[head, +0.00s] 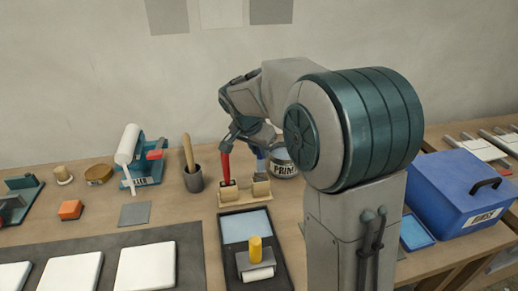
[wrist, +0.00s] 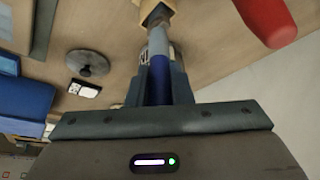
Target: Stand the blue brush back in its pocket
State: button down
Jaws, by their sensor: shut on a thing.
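The blue brush (wrist: 160,88) is upright between the fingers of my gripper (wrist: 162,80), which is shut on its handle. In the head view the blue brush (head: 261,161) shows only in part, below my gripper (head: 252,140). The wooden brush holder (head: 233,199) stands on the bench under it. In the wrist view the brush's lower, paler part reaches the pale wood of the holder (wrist: 165,8). I cannot tell whether its tip is inside a pocket or just over it. The red brush (head: 226,169) stands in the holder's left side.
A primer can (head: 285,166) stands close behind and right of the holder. A dark paint tray (head: 238,222) with a yellow-handled tool (head: 256,250) lies in front.

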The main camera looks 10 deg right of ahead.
jog(key=shift+f+b, duration=1.3)
jog(key=shift+f, duration=0.15)
jog(key=c, duration=0.7)
grip_release()
jog(key=shift+r, duration=0.1)
jog(key=shift+r+p, duration=2.55)
jog(key=shift+r, duration=1.45)
